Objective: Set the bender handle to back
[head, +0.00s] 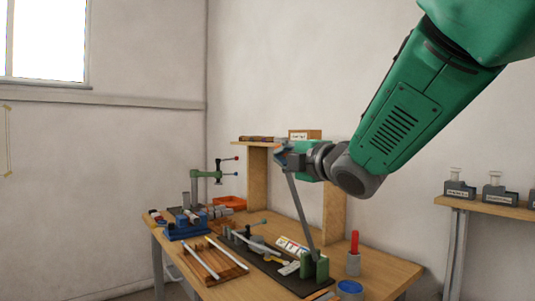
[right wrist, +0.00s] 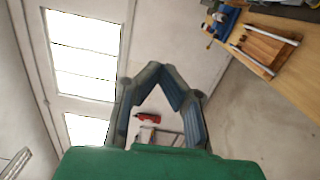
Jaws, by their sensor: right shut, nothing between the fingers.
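The bender handle (head: 300,210) is a long grey bar. It rises from a green bracket (head: 315,267) on a dark base plate (head: 272,262) and leans up to the left in the head view. My right gripper (head: 281,156) is at the bar's top end; whether it touches the bar I cannot tell. In the right wrist view its fingers (right wrist: 160,78) meet at the tips with nothing held between them. The bar is not clearly visible in that view. My left gripper is not in view.
The wooden bench (head: 375,270) also holds a wooden rack with metal rods (head: 212,260), a blue vise (head: 187,225), an orange bin (head: 230,202) and a grey cup with a red-handled item (head: 353,262). A wooden shelf (head: 257,180) stands behind. A side table (head: 490,207) is at right.

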